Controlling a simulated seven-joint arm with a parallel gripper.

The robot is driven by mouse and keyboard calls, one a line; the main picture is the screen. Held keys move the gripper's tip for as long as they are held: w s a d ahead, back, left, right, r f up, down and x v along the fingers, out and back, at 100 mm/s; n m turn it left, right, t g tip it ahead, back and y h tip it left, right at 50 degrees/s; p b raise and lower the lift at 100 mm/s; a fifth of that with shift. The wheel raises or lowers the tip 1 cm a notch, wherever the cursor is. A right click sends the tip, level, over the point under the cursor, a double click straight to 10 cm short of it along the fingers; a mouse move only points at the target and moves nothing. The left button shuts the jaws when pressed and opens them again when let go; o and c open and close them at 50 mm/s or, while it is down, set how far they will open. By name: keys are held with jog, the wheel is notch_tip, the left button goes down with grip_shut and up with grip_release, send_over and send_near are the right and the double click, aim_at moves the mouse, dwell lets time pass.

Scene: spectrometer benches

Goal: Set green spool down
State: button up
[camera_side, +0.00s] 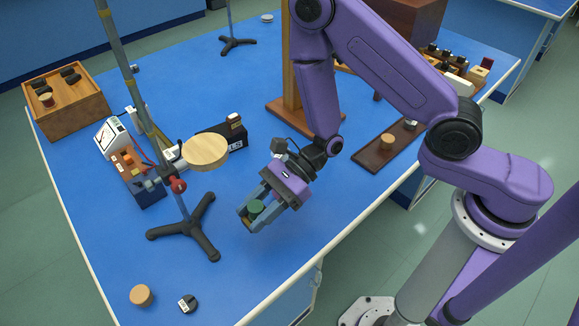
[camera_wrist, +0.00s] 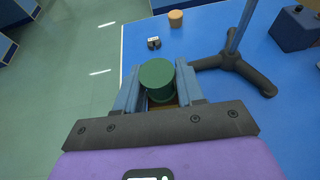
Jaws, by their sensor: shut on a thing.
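The green spool (camera_side: 256,207) is between the fingers of my gripper (camera_side: 253,212), near the front right part of the blue bench. In the wrist view the green spool (camera_wrist: 157,77) sits upright between both fingers of my gripper (camera_wrist: 158,90), with its round green top showing. My gripper is shut on it. The lower part of the spool is mostly hidden by the fingers. I cannot tell whether it touches the bench top.
A black tripod stand (camera_side: 184,232) with a round wooden disc (camera_side: 205,151) stands left of my gripper. A wooden cylinder (camera_side: 141,295) and a small black labelled piece (camera_side: 188,303) lie at the front. The bench (camera_side: 215,285) is clear between them and my gripper.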

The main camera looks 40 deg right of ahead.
jog(key=shift+r, duration=3.95)
notch_tip(320, 180, up, 14)
jog(key=w+d+m+t+h, duration=0.3)
jog(key=w+d+m+t, duration=0.3)
jog(key=d, duration=0.8)
jog(key=w+d+m+t+h, duration=0.2)
jog(key=w+d+m+t, duration=0.2)
jog(key=w+d, duration=0.65)
jog(key=s+d+m+t+h, duration=0.1)
jog(key=s+d+m+h, duration=0.35)
jog(key=d, duration=0.75)
jog(key=s+d+m+t+h, duration=0.25)
jog(key=s+d+h, duration=0.2)
jog(key=d, duration=0.75)
send_over(347, 107)
jog(key=s, duration=0.1)
jog(key=shift+g, duration=0.45)
jog(key=f, duration=2.7)
jog(key=shift+s+a, duration=0.1)
jog(key=shift+a, duration=0.1)
jog(key=shift+w+d+f, duration=0.2)
jog(key=shift+w+f, duration=0.3)
jog(key=shift+f, duration=1.8)
